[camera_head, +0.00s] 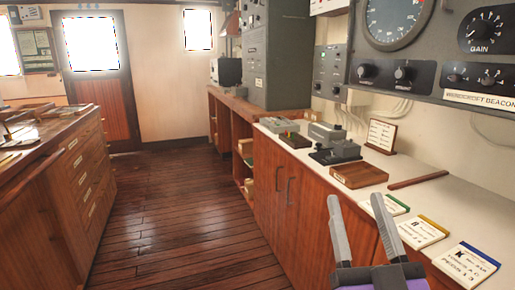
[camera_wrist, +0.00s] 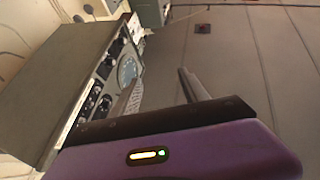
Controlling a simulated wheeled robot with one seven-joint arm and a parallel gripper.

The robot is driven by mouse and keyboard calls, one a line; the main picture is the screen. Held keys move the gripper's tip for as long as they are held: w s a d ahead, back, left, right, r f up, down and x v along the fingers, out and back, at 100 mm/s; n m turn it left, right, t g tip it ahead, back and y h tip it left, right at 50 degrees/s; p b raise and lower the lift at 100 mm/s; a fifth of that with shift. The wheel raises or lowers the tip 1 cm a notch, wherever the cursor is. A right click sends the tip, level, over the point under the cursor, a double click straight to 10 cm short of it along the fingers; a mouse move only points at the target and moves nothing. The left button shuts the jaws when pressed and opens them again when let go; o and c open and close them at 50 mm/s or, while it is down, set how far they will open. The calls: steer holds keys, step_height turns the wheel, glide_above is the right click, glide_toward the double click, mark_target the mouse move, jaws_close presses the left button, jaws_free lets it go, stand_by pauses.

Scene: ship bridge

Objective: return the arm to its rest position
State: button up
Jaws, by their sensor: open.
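My gripper (camera_head: 362,232) is at the lower right of the head view, in front of the counter's front edge. Its two grey fingers stand apart with nothing between them. In the wrist view my gripper (camera_wrist: 160,92) shows its two fingers spread and empty, above its dark bar and purple body. The wrist view is tilted and shows the grey instrument panel (camera_wrist: 62,78) at the left and a panelled surface (camera_wrist: 240,60) behind the fingers.
The white counter (camera_head: 440,190) at the right bears several labelled cards, a wooden box (camera_head: 358,174) and grey devices (camera_head: 334,140). The instrument panel (camera_head: 430,75) hangs above it. A wooden drawer cabinet (camera_head: 75,180) stands at the left. The plank floor (camera_head: 180,210) between is clear.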

steer(key=s+d+f+n+g+y, duration=0.1)
steer(key=s+f+n+g+y, duration=0.15)
steer(key=s+f, duration=1)
steer(key=s+d+f+m+g+h, duration=0.2)
steer(key=s+f+g, duration=0.2)
steer(key=s+f, duration=0.55)
steer(key=s+d+f+m+g+h, duration=0.1)
steer(key=s+d+f+m+g, duration=0.15)
steer(key=s+f, duration=0.7)
step_height(320, 180, up, 15)
steer(key=s+n+p, duration=0.1)
steer(key=s+p, duration=0.1)
steer(key=p, duration=1)
steer(key=shift+s+a+f+g, duration=0.15)
steer(key=shift+s+a+g, duration=0.05)
steer(key=shift+a+g, duration=0.1)
